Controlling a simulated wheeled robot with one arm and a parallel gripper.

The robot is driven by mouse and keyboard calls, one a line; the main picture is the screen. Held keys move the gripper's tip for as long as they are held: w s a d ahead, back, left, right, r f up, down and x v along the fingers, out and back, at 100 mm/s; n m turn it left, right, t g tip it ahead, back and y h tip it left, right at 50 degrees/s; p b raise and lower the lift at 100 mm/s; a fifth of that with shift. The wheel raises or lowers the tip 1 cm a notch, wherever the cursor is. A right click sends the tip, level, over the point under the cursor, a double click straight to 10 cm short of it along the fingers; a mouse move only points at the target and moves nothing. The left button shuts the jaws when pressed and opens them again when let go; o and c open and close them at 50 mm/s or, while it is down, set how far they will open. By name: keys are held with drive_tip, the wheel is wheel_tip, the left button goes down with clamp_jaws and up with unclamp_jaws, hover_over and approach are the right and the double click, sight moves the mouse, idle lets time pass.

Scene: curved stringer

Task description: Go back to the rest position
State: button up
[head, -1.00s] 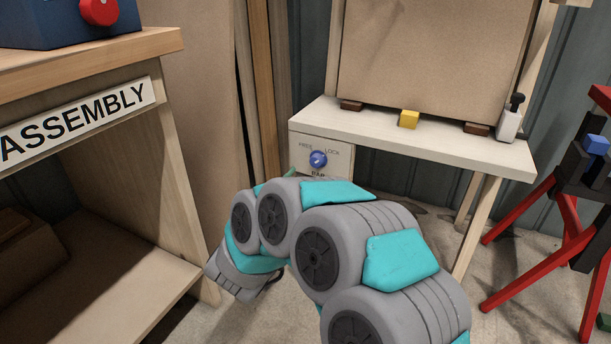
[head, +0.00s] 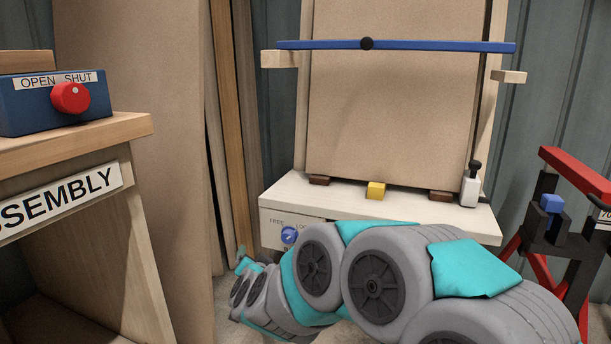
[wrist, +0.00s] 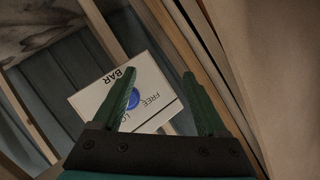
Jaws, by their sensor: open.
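My gripper (wrist: 160,95) shows in the wrist view with its two green fingers spread apart and nothing between them. Beyond the fingers, apart from them, is the white panel marked FREE, LOCK and BAR (wrist: 110,97) with a blue knob (wrist: 133,99). In the head view my grey and teal arm reaches forward and left, low in front of the white bench (head: 400,212). The gripper's fingers cannot be made out clearly there. The same blue knob (head: 289,235) sits on the bench's front left, just above the far part of my arm.
The ASSEMBLY bench (head: 140,125) stands at the left with a blue OPEN/SHUT box (head: 30,112) and red knob (head: 70,97). A blue bar (head: 440,46) crosses the tan board (head: 400,110). A yellow block (head: 376,190) is on the white bench. A red stand (head: 575,170) is at the right.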

drive_tip(key=s+d+f+n+g+h, duration=0.15)
drive_tip(key=s+d+g, duration=0.35)
drive_tip(key=s+d, duration=0.7)
drive_tip(key=s+d+f+n+g+h, duration=0.15)
drive_tip(key=s+d+g, duration=0.4)
drive_tip(key=s, duration=1.25)
drive_tip(key=s+d+f+n+g, duration=0.1)
drive_tip(key=s+d+n+g, duration=0.3)
drive_tip(key=s+d, duration=0.8)
wheel_tip(320, 180, up, 12)
drive_tip(key=s+a+m+g+p, duration=0.1)
drive_tip(key=s+a+p, duration=0.1)
drive_tip(key=p, duration=1.1)
drive_tip(key=shift+r+p, duration=0.25)
drive_tip(key=shift+p, duration=0.15)
